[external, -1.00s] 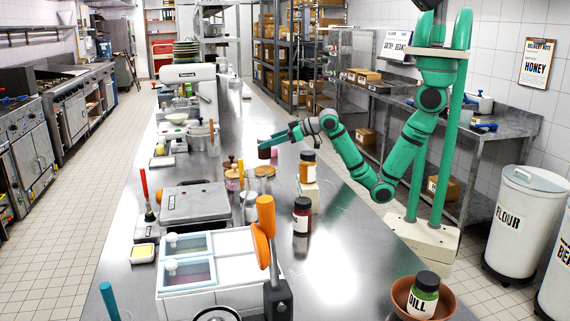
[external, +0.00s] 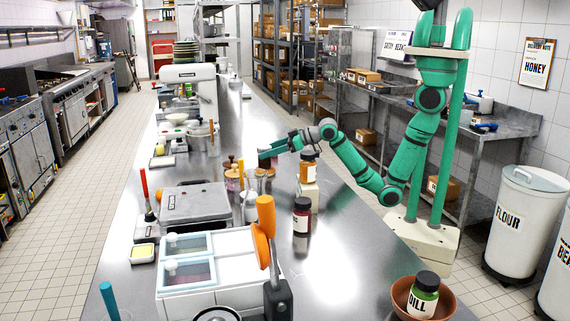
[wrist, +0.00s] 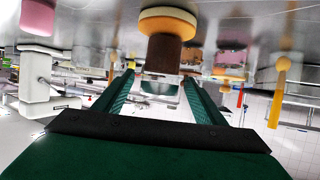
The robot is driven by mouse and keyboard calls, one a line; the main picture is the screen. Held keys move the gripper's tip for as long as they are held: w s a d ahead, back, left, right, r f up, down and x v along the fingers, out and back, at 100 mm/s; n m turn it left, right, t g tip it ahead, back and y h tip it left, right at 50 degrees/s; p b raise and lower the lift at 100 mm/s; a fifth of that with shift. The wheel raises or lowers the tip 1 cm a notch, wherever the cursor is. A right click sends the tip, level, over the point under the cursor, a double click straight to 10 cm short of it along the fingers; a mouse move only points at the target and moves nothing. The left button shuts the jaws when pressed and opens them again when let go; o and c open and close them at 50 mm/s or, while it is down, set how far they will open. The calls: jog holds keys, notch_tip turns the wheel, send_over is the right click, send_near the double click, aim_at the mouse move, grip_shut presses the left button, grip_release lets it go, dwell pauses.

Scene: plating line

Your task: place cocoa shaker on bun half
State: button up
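The cocoa shaker, a dark brown cylinder (wrist: 170,52), shows in the upside-down wrist view. The bun half, a round tan disc (wrist: 167,20), lies on the metal table directly under the shaker. The two look in contact or very close. In the external view my gripper (external: 268,152) is low over the bun half (external: 264,173). The shaker is small and hard to make out there.
A dark red jar (external: 302,215) stands nearer. The right side of the table is clear up to a bowl (external: 450,302) holding a dill jar.

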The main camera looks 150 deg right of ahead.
jog(key=shift+w+r, duration=0.1)
jog(key=shift+r, duration=0.15)
jog(key=v, duration=0.7)
jog(key=shift+s+a, duration=0.2)
